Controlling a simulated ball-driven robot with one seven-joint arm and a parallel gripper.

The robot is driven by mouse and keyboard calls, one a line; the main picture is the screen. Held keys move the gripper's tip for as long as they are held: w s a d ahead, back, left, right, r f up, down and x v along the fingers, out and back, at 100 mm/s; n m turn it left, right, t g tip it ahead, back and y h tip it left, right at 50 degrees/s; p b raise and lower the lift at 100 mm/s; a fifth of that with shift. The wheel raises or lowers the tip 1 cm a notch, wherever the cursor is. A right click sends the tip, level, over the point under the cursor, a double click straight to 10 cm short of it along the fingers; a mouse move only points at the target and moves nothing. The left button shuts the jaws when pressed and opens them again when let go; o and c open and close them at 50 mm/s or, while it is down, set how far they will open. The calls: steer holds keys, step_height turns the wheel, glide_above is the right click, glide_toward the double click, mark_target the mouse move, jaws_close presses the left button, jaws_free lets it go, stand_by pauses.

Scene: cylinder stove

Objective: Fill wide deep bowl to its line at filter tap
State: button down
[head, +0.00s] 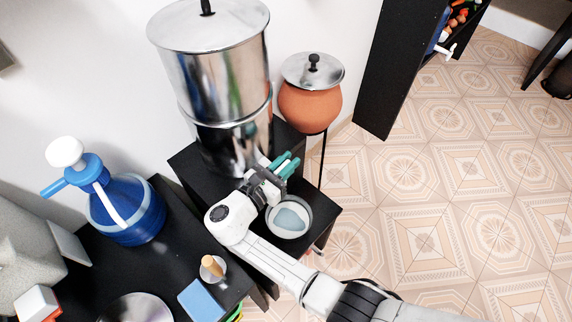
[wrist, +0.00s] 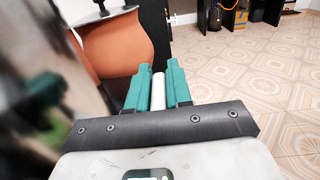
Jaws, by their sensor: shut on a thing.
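The tall steel water filter (head: 225,85) stands on a black stand in the head view. A round bowl (head: 272,230) with a pale rim sits below my gripper; a grey-blue patch that looks like water (head: 291,218) covers part of its floor. I cannot make out a fill line. My gripper (head: 286,165), with teal fingers, is at the filter's lower right side, above the bowl. In the wrist view its fingers close around a white rod (wrist: 158,90), which looks like the tap's lever. The tap's spout and any stream are hidden.
A terracotta pot (head: 309,106) with a steel lid stands right of the filter. On the black counter at left are a blue water jug (head: 128,212), a blue sponge (head: 201,300) and a wooden-handled item (head: 212,266). A dark cabinet (head: 375,70) stands beyond. Tiled floor at right is clear.

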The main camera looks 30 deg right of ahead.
steer(key=shift+s+f+m+g, duration=0.2)
steer(key=shift+m+g, duration=0.2)
steer(key=shift+g, duration=0.2)
steer(key=c, duration=1.3)
jaws_free()
steer(key=shift+o, duration=0.9)
steer(key=shift+w+r, duration=0.1)
steer(key=shift+w, duration=0.05)
steer(key=shift+t, duration=0.3)
